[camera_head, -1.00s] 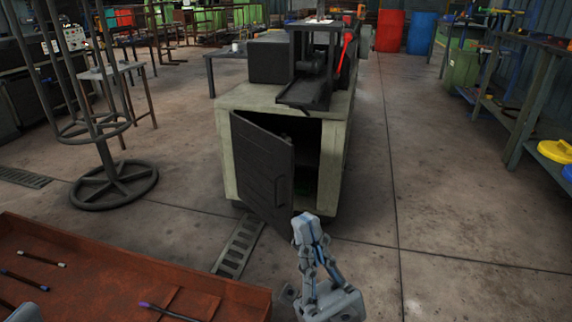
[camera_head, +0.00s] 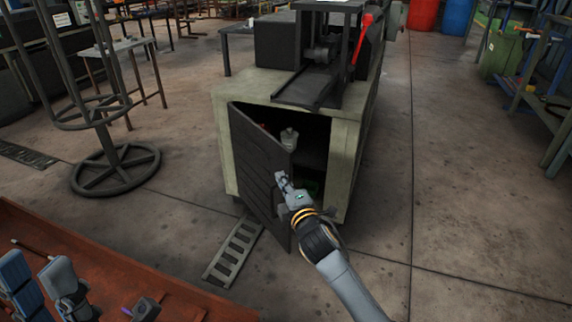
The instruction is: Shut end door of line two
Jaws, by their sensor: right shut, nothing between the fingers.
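The end door (camera_head: 258,160) is a dark ribbed panel on the near end of a pale green-grey machine cabinet (camera_head: 347,150). It stands ajar, its free edge swung out toward me, with the dark interior showing at its right. My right gripper (camera_head: 281,178) is shut and empty. It overlaps the door's free edge in the picture; I cannot tell whether it touches. My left gripper (camera_head: 42,284) is at the lower left, its fingers apart, over the rust-red tray, away from the door.
A pale container (camera_head: 289,138) and something green (camera_head: 308,187) are inside the cabinet. The rust-red tray (camera_head: 120,265) fills the lower left. A floor grate (camera_head: 232,254) lies below the door. A round-based stand (camera_head: 115,170) is at left. Floor at right is clear.

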